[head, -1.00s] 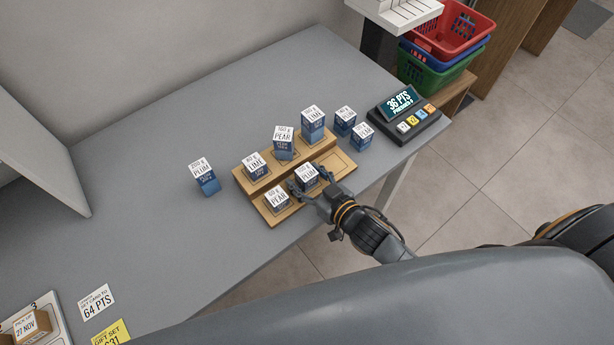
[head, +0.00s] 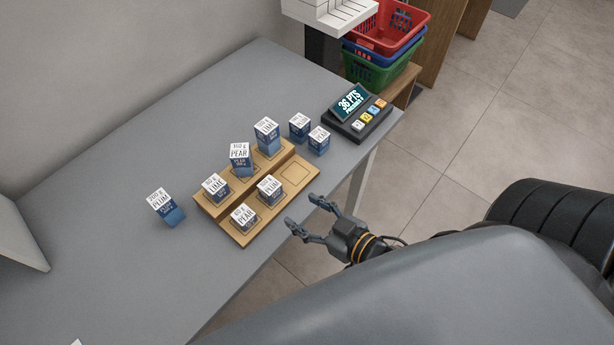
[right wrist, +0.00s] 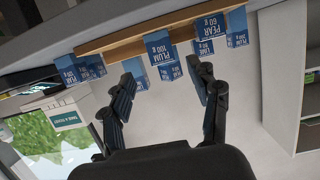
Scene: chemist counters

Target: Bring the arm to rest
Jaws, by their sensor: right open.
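My right gripper (head: 304,215) is open and empty, just off the front edge of the grey counter (head: 110,200). It is apart from the wooden stepped stand (head: 243,236). In the right wrist view its open fingers (right wrist: 163,85) point toward the stand, with a blue plum box (right wrist: 161,50) beyond them. That plum box shows in the head view (head: 269,189) on the stand's front step, beside a pear box (head: 244,218). My left gripper is not in view.
A lime box (head: 215,188), a pear box (head: 241,160) and another lime box (head: 267,136) stand on the back step. A points display (head: 350,103) and stacked baskets (head: 385,65) are at the right. The floor (head: 440,130) beyond is clear.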

